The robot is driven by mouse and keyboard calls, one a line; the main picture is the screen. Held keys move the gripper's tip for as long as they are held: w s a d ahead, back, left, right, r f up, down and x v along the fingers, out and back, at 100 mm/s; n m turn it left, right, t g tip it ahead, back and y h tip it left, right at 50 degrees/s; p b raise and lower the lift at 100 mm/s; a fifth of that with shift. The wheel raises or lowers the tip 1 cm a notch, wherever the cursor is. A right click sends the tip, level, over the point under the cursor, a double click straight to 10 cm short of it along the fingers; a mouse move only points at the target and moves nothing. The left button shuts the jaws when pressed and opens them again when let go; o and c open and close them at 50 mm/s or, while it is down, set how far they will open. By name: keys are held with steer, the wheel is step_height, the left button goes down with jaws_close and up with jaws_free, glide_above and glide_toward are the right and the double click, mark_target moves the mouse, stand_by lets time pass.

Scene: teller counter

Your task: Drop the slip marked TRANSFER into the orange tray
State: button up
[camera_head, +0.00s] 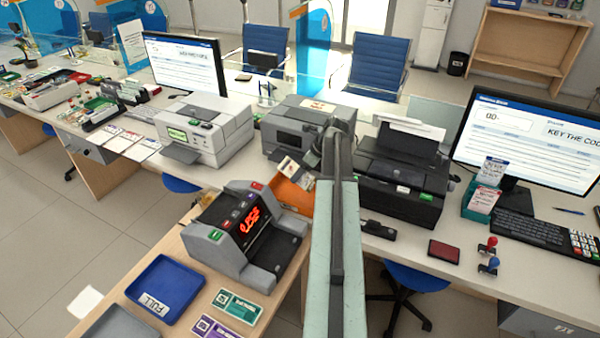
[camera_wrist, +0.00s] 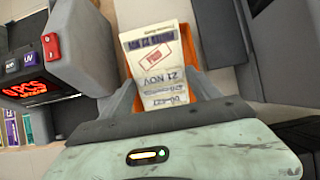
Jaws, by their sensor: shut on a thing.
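My gripper (camera_wrist: 163,95) is shut on a pale paper slip (camera_wrist: 158,62), which stands up between the two fingers. The slip has a red boxed stamp and dark print with "21 NOV"; I cannot read the word TRANSFER on it. In the head view the slip (camera_head: 290,167) shows just left of my arm's end, above the orange tray (camera_head: 293,198). In the wrist view the orange tray (camera_wrist: 187,38) shows behind and beside the slip. My arm hides the tray's right part in the head view. I cannot tell the height of the slip over the tray.
A grey note counter with a red display (camera_head: 252,225) stands close to the tray's left front. A grey printer (camera_head: 300,125) is behind it and a black printer (camera_head: 403,175) is to the right. A blue tray marked FULL (camera_head: 165,287) lies at the front left.

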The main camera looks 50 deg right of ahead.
mark_target(304, 179)
steer(key=shift+f+b, duration=2.95)
steer(key=shift+f, duration=0.4)
steer(key=o, duration=1.1)
steer(key=shift+o, duration=0.2)
steer(key=shift+w, duration=0.1)
steer(key=shift+r, duration=0.1)
step_height(304, 179, up, 7)
steer(key=p, duration=0.7)
